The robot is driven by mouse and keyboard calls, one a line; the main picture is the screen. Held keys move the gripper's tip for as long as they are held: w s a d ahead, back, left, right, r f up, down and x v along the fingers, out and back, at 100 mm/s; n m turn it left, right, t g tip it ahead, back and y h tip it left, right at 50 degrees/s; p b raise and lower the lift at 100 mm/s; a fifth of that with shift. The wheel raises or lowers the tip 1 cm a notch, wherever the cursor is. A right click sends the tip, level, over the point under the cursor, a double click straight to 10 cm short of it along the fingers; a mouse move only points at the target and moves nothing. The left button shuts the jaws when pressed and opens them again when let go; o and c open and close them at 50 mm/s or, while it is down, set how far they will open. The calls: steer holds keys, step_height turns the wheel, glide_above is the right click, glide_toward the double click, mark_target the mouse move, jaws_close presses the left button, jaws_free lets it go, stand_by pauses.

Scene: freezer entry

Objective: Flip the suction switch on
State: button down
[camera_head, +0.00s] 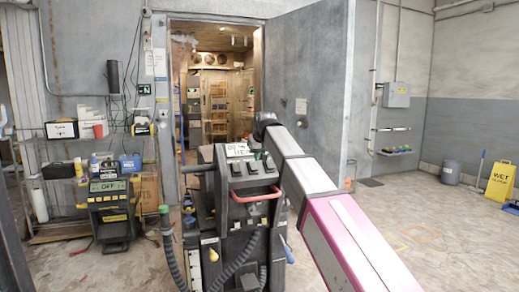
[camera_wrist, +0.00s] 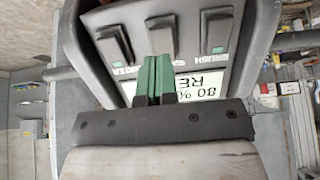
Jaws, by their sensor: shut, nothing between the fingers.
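The floor-cleaning machine (camera_head: 225,235) stands in front of me, with a dark control panel on top. In the wrist view its panel appears upside down, with three dark rocker switches: a left one (camera_wrist: 115,45), a middle one (camera_wrist: 161,38) and a right one (camera_wrist: 216,34) beside an upside-down BRUSH label. The suction label cannot be read surely. A lit display (camera_wrist: 208,86) reads 80 %. My gripper (camera_wrist: 155,62) has green fingers, closed together, in front of the panel just below the middle switch; contact cannot be told. The fingers are not clear in the head view.
A red handle (camera_head: 257,195) crosses the machine's near side. A second machine (camera_head: 110,210) with an OFF display stands left. The freezer doorway (camera_head: 215,90) is behind, with its large door (camera_head: 310,90) open. A yellow wet-floor sign (camera_head: 500,183) stands right; floor between is mostly clear.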

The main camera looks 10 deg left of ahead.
mark_target(255, 169)
steer(key=x, duration=0.6)
stand_by(0.3)
steer(key=shift+f, duration=0.25)
steer(key=shift+w+a+t+y, duration=0.1)
steer(key=shift+t+y, duration=0.2)
steer(key=shift+r, duration=0.1)
steer(key=shift+w+r, duration=0.1)
steer(key=shift+r, duration=0.5)
steer(key=shift+r, duration=0.15)
